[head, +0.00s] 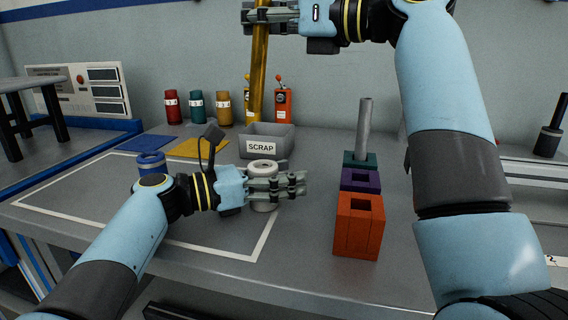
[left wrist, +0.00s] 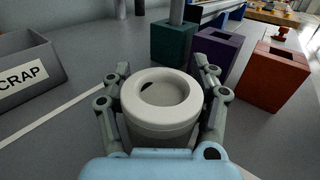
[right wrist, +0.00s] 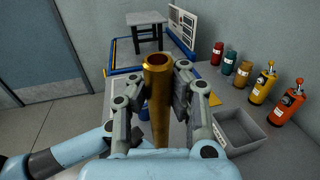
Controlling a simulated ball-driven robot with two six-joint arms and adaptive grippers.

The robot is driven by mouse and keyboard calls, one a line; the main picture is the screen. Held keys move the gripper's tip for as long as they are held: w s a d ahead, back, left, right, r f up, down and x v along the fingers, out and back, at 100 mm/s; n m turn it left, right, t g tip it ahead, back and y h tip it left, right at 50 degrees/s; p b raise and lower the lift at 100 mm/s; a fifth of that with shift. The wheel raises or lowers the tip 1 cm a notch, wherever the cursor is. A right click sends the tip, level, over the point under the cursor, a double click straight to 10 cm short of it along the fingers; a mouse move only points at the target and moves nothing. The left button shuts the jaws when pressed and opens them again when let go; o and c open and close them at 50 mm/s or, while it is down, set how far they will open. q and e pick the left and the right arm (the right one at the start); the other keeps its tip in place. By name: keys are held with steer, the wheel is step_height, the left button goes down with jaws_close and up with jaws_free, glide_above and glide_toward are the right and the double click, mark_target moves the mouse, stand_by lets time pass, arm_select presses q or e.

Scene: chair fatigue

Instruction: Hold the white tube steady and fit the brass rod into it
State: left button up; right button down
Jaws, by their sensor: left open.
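The white tube (head: 263,207) stands upright on the grey bench in front of the scrap bin. My left gripper (head: 296,186) is open with its fingers on either side of the tube. In the left wrist view the tube (left wrist: 162,120) sits between the fingers (left wrist: 162,95), its round opening facing up. My right gripper (head: 256,14) is high above the bench, shut on the brass rod (head: 258,75). The rod hangs nearly upright, apart from the tube. In the right wrist view the fingers (right wrist: 158,92) clasp the rod (right wrist: 158,75) near its upper end.
The scrap bin (head: 284,140) stands behind the tube. Teal, purple and orange (head: 358,228) socket blocks stand to the right; a grey rod (head: 364,125) stands in the teal one (head: 368,156). A blue ring-shaped part (head: 151,163) is left. Several coloured bottles line the wall.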

arm_select(q)
jaws_close()
stand_by(0.4)
stand_by(1.1)
arm_select(e)
steer(key=f+n+g, duration=0.1)
steer(key=n+g, duration=0.1)
steer(key=g, duration=0.1)
steer(key=a+f+n+g+y, duration=0.1)
steer(key=f+n+g, duration=0.1)
steer(key=g, duration=0.1)
steer(key=f+n+g, duration=0.1)
steer(key=n+g, duration=0.1)
steer(key=g, duration=0.1)
steer(key=shift+s+a+f, duration=0.15)
steer(key=shift+s, duration=0.05)
steer(key=shift+f, duration=1.85)
